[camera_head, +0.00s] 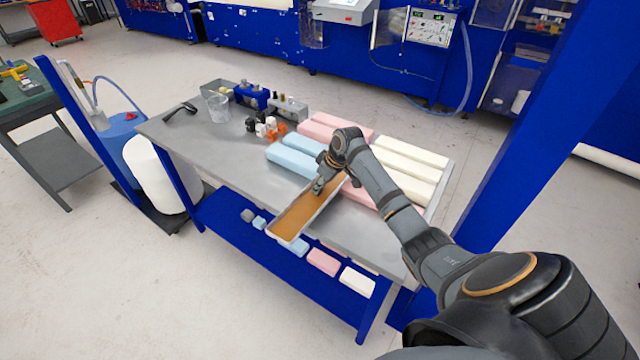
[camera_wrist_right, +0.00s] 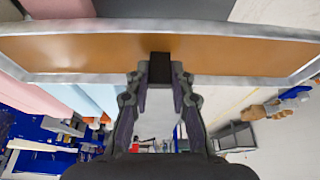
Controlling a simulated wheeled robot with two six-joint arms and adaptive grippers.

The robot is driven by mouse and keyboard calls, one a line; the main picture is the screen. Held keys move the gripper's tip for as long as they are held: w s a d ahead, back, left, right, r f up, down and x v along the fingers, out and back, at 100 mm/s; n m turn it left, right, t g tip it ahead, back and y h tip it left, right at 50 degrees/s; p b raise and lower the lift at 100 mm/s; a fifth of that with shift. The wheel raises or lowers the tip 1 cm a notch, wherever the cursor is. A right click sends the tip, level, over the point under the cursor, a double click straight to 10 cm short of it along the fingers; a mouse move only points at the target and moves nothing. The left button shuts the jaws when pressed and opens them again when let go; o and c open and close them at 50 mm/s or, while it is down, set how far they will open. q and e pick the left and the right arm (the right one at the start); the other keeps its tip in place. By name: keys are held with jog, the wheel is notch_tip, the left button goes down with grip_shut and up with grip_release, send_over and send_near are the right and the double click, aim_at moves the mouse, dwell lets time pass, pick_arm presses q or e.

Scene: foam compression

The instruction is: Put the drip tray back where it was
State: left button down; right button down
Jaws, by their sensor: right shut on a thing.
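The drip tray (camera_head: 290,221) is a long shallow tray with a pale metal rim and an orange-brown inside. In the head view it lies slantwise across the front part of the metal table, its near end over the front edge. My right gripper (camera_head: 320,187) is shut on its rim near the far end. In the right wrist view the tray (camera_wrist_right: 80,52) spans the top, and the gripper (camera_wrist_right: 160,68) grips its long rim near the middle of the picture. I cannot tell whether the tray touches the table. My left gripper is out of view.
On the metal table (camera_head: 190,143), blue foam blocks (camera_head: 290,160), pink ones (camera_head: 320,132) and cream ones (camera_head: 405,160) lie behind and right of the tray. A clear beaker (camera_head: 218,107) and small bottles stand farther back. Small blocks lie on the blue lower shelf (camera_head: 225,222). The table's left part is mostly clear.

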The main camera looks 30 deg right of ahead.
jog(key=shift+f, duration=0.15)
jog(key=c, duration=1.2)
grip_release()
jog(key=shift+o, duration=0.2)
jog(key=shift+r, duration=0.5)
jog(key=b+v, duration=0.2)
jog(key=v, duration=1)
jog(key=shift+s+f, duration=0.1)
jog(key=shift+f, duration=0.05)
